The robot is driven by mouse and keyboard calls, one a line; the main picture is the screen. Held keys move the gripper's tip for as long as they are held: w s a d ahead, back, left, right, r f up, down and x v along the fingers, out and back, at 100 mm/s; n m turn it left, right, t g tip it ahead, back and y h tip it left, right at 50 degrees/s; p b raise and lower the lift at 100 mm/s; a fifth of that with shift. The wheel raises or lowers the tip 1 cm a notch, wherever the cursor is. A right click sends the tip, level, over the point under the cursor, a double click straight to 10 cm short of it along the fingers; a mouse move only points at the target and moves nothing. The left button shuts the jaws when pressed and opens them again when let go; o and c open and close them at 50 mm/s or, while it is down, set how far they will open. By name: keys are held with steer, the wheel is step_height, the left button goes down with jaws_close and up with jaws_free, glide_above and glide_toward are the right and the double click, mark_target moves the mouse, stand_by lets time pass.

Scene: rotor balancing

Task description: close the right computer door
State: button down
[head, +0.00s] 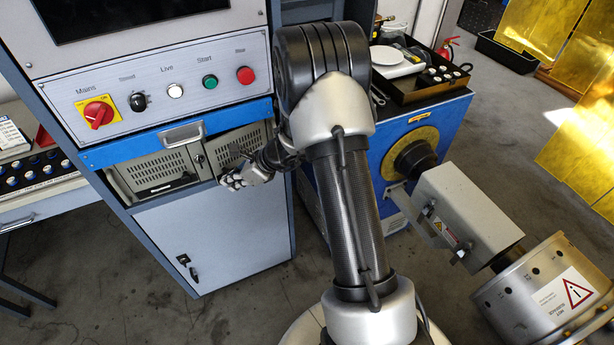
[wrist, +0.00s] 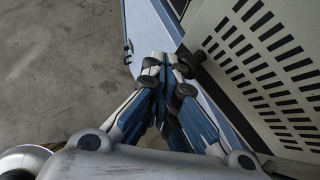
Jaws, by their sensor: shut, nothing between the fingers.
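The right computer door (head: 240,143) is a beige slotted panel in the cabinet bay. It sits at a slightly different angle from the left computer door (head: 160,172), so it looks a little ajar. In the wrist view its slotted face (wrist: 265,65) fills the right side. My gripper (head: 229,182) is in front of the door's lower left part, fingers shut and empty. In the wrist view the fingertips (wrist: 172,66) are together beside the door's edge, near a dark knob (wrist: 197,57). I cannot tell whether they touch it. My arm hides the door's right end.
A blue drawer (head: 120,151) with a metal handle is above the doors. A grey cabinet door (head: 230,238) is below. The control panel (head: 165,85) is higher up. A blue machine (head: 445,120) stands right of my arm. Floor in front is clear.

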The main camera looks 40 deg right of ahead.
steer(key=shift+w+a, duration=0.25)
steer(key=shift+w, duration=0.5)
steer(key=shift+w+a, duration=0.25)
steer(key=shift+w, duration=0.45)
